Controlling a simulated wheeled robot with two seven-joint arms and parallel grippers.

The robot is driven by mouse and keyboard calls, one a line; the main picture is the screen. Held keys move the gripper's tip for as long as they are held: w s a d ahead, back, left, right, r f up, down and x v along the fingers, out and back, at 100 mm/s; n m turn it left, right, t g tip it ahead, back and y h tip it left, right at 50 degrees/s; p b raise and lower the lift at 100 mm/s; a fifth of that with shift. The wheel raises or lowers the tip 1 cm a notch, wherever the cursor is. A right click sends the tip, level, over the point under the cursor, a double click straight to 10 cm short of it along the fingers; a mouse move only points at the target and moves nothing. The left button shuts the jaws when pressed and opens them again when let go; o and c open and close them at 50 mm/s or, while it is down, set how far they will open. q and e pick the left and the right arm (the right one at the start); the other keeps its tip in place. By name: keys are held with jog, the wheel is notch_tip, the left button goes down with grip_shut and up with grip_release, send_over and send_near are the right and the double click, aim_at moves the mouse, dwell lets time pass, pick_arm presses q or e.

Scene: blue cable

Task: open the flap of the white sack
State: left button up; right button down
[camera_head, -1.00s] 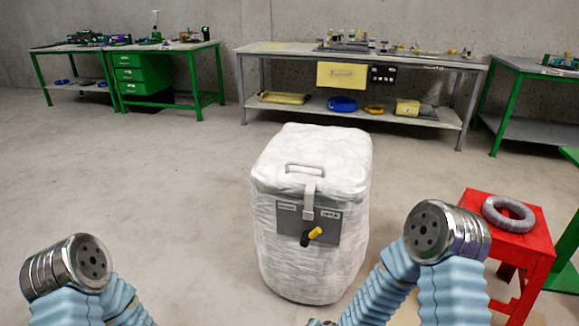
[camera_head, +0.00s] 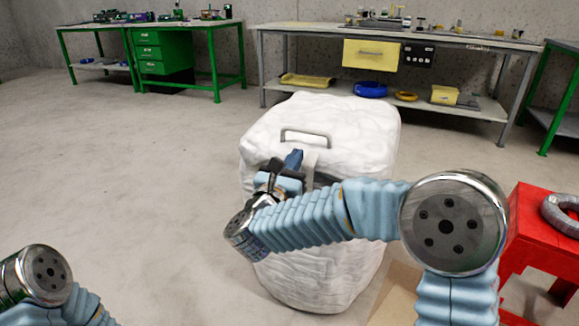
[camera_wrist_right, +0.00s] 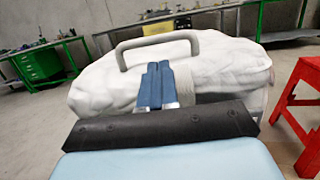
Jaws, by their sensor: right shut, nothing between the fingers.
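The white sack (camera_head: 350,125) stands upright on the floor in the middle of the head view. Its top flap is down, with a grey handle (camera_head: 305,134) on it; the handle also shows in the right wrist view (camera_wrist_right: 160,43). A pale strap (camera_head: 310,165) runs down the front. My right gripper (camera_head: 293,158) is at the sack's upper front, just below the handle, its blue fingers shut and empty. In the right wrist view the fingers (camera_wrist_right: 156,82) point at the flap below the handle. My arm hides the front plate and latch. My left arm shows at lower left, its gripper out of view.
A red stool (camera_head: 530,240) with a grey ring (camera_head: 562,212) stands at the right. A long workbench (camera_head: 300,27) and a green bench (camera_head: 85,27) stand along the back wall. The floor left of the sack is clear.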

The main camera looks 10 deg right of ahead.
aim_at(303, 145)
jog(key=shift+x, duration=2.7)
jog(key=shift+r, duration=0.1)
